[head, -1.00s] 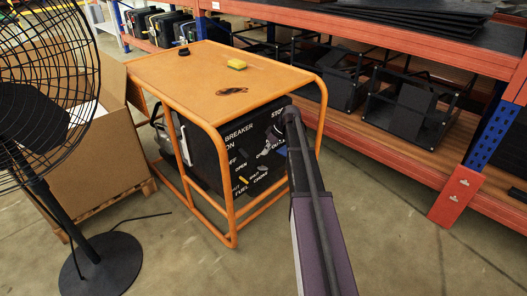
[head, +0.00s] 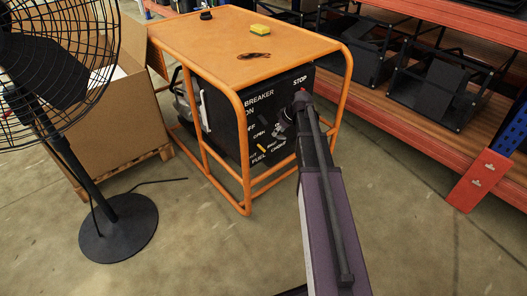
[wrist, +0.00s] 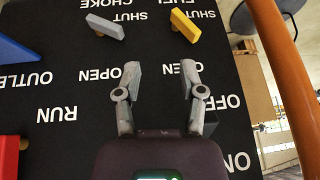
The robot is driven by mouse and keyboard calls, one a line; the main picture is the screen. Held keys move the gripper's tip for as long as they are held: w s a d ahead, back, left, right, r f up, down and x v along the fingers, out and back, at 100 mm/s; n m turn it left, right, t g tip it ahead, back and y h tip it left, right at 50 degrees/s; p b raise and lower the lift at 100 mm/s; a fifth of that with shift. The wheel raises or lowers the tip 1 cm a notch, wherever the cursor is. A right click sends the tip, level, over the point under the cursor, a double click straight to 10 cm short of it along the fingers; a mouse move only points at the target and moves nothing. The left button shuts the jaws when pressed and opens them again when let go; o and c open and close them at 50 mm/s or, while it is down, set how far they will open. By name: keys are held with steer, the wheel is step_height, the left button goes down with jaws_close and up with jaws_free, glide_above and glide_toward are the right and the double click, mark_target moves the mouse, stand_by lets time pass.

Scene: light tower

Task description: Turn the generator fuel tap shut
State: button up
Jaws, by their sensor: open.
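The fuel tap is a yellow lever (wrist: 185,26) on the black generator panel (wrist: 70,75), at the top of the wrist view, beside the upside-down words SHUT and FUEL. It sits slanted, with an OPEN label below it. In the head view it is a small yellow mark (head: 262,149). My gripper (wrist: 160,72) is open and empty, its two fingers apart over the panel. The fingertips appear below the yellow lever in the wrist view, with no visible contact. In the head view my gripper (head: 284,124) is at the panel front, partly hidden by my arm.
A grey choke lever (wrist: 104,27) is beside the tap. A blue lever (wrist: 15,52) and a red part (wrist: 9,155) are at the left. The orange frame tube (wrist: 285,75) runs down the right. A fan (head: 117,228) and shelving (head: 360,120) flank the generator.

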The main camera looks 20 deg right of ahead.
mark_target(263, 149)
steer(key=s+a+f+n+t+h+b, duration=0.1)
steer(key=s+a+f+t+h+b, duration=0.1)
steer(key=s+a+t+h+b, duration=0.2)
steer(key=s+a+t+b, duration=0.2)
steer(key=s+a, duration=0.1)
steer(key=s, duration=0.1)
steer(key=shift+a+n, duration=0.15)
steer(key=shift+n, duration=0.25)
steer(key=shift+f+b, duration=0.1)
steer(key=shift+b, duration=0.2)
steer(key=shift+b+x, duration=4.1)
steer(key=shift+x, duration=2.7)
jaws_close()
